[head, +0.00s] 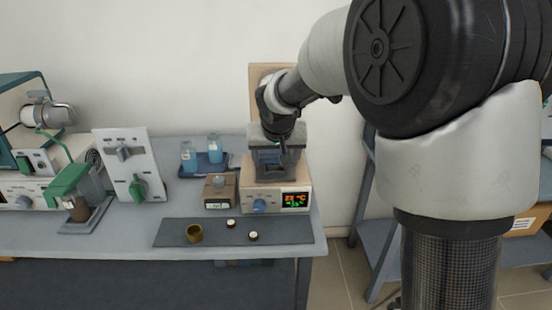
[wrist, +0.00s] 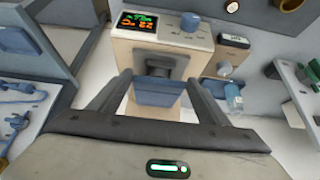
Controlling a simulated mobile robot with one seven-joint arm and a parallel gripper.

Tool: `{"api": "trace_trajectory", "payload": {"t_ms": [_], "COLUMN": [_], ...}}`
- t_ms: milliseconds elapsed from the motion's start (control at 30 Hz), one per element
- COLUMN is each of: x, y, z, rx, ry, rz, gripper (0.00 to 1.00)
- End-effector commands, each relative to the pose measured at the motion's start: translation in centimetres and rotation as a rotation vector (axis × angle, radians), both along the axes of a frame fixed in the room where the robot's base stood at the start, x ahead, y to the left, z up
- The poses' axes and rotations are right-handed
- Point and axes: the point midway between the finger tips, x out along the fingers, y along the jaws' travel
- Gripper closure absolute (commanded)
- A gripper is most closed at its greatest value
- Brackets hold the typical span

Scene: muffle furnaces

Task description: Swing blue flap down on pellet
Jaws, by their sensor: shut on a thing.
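A beige furnace unit (head: 248,187) with a lit display and a blue knob stands at the right end of the bench. It also shows in the wrist view (wrist: 197,58), with a dark opening in its top. My gripper (head: 274,168) is above the unit, pointing down. In the wrist view my gripper (wrist: 158,88) has its two fingers on either side of the blue flap (wrist: 158,97) and is shut on it. The flap stands beside the dark opening. No pellet can be made out inside the opening.
A dark mat (head: 171,234) in front holds a brass cup (head: 194,234) and two small pale-topped pieces (head: 230,223). A small brown box (head: 221,193) stands left of the unit. Blue bottles (head: 214,153) stand behind. A white panel (head: 121,165) is further left.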

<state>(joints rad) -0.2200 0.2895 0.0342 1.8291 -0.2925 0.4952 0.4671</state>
Motion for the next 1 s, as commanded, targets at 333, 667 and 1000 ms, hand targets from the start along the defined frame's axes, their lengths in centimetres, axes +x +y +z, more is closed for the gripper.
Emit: {"api": "trace_trajectory", "payload": {"t_ms": [333, 667, 1000], "x": [-0.5, -0.5, -0.5], "y": [0.1, 0.1, 0.2], "z": [-3.4, -4.0, -4.1], "rx": [-0.004, -0.004, -0.003], "ry": [0.024, 0.027, 0.027], "rz": [0.0, 0.0, 0.001], "gripper": [0.7, 0.7, 0.21]}}
